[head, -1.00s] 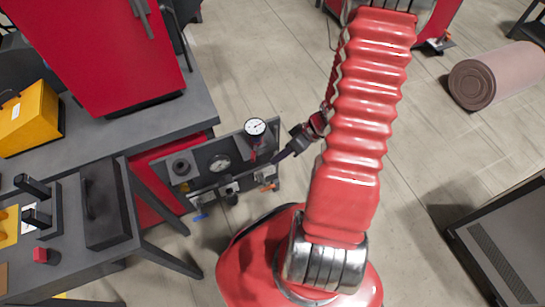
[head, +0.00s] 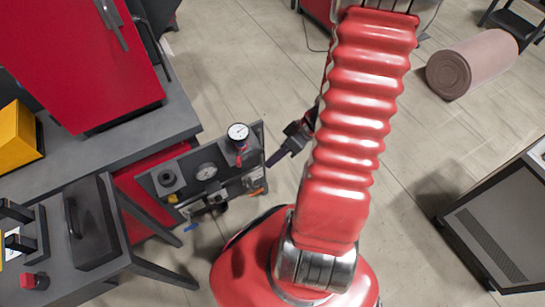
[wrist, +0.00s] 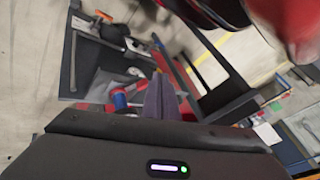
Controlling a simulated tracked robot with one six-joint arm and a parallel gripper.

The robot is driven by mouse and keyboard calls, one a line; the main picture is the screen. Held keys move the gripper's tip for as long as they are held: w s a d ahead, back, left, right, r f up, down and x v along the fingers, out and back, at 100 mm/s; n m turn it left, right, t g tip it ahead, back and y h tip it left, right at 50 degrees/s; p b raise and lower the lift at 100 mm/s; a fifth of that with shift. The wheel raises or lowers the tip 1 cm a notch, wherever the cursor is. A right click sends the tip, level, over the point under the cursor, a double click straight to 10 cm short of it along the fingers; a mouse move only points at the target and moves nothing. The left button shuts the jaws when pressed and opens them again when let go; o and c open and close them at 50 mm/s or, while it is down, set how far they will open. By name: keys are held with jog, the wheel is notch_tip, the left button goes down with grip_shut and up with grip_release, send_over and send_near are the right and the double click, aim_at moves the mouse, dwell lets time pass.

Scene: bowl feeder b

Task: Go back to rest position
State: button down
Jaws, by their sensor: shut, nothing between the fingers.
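My gripper (head: 280,156) shows in the head view just left of my red ribbed arm, with its dark fingers pointing down and left. Its fingers are together with nothing between them. In the wrist view the closed fingers (wrist: 160,98) point away from the camera. In the head view the fingertips are close to the right end of a grey panel (head: 180,172) with gauges, and they look apart from it. A round white gauge (head: 238,132) stands on the panel's top edge. A second gauge (head: 207,171) is on its face.
A dark workbench (head: 150,135) carries a red cabinet (head: 85,60) and a yellow box (head: 15,140). A lower dark table (head: 60,255) is at the bottom left. A brown roll (head: 470,65) lies at the upper right. A dark cabinet (head: 500,225) stands at the right. Floor between is clear.

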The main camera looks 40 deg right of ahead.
dwell(0.4)
jog(key=a+r+m+h, duration=0.1)
jog(key=a+r, duration=0.3)
jog(key=r, duration=0.5)
jog(key=a+r+m+t+h, duration=0.1)
jog(key=a+r+h, duration=0.2)
jog(key=r, duration=0.7)
jog(key=a+r+m+t+h, duration=0.1)
jog(key=a+r+h, duration=0.1)
jog(key=a+r, duration=0.5)
notch_tip(320, 180, up, 4)
jog(key=shift+s+a+f+m+h, duration=0.25)
jog(key=shift+s+m+h, duration=0.05)
jog(key=shift+s+m, duration=0.1)
jog(key=c, duration=2.5)
grip_release()
